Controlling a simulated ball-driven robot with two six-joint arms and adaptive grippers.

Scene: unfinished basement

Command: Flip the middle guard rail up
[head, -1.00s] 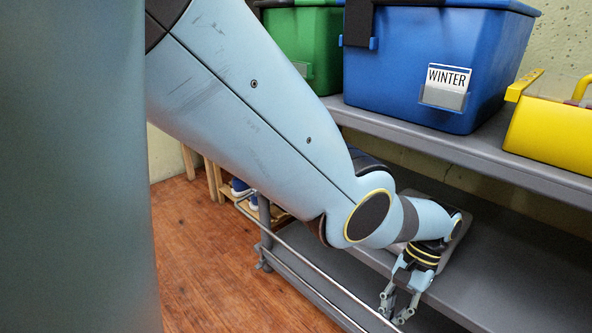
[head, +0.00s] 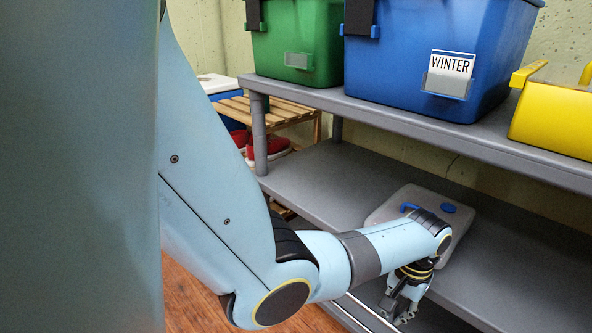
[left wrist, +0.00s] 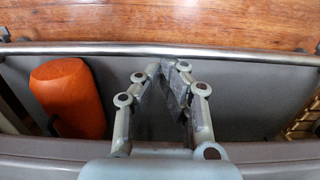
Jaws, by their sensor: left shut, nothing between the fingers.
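The guard rail is a thin silver bar. In the left wrist view the rail (left wrist: 160,49) runs across the picture past my fingertips, with wooden floor beyond it. In the head view a short stretch of the rail (head: 352,312) shows low in the picture; my left arm hides the rest. My left gripper (head: 398,308) points down in front of the middle shelf's edge. In the left wrist view my left gripper (left wrist: 176,68) is shut and empty, its tips close to the rail with a small gap in the picture. My right gripper is not in view.
The middle shelf (head: 310,185) holds a grey case (head: 385,203) with a blue handle, behind my left wrist. Green (head: 300,35), blue (head: 420,50) and yellow (head: 552,120) containers stand on the upper shelf.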

